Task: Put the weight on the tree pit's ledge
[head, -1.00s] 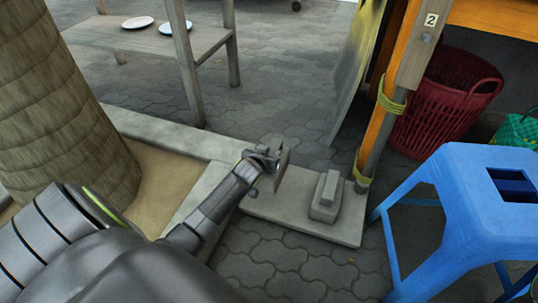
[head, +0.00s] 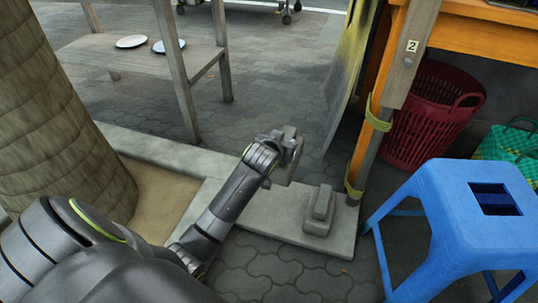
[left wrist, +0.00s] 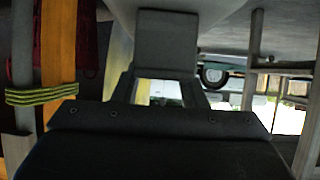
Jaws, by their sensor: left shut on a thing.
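My left gripper (head: 280,150) is shut on a grey block (head: 294,163), apparently the weight, held in the air above the far left part of a concrete slab. In the left wrist view the block (left wrist: 165,45) shows dark beyond the fingers. The gripper hides part of it in the head view. The tree pit's ledge (head: 160,150) is a pale concrete border around sandy soil and a thick trunk (head: 62,130). It runs left of the gripper. My right gripper is not in view.
A second grey block with a raised top (head: 319,208) rests on the slab (head: 270,216), beside an orange post (head: 370,130). A blue stool (head: 460,200) and red basket (head: 432,120) stand right. A wooden table (head: 150,60) with two plates stands behind the ledge.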

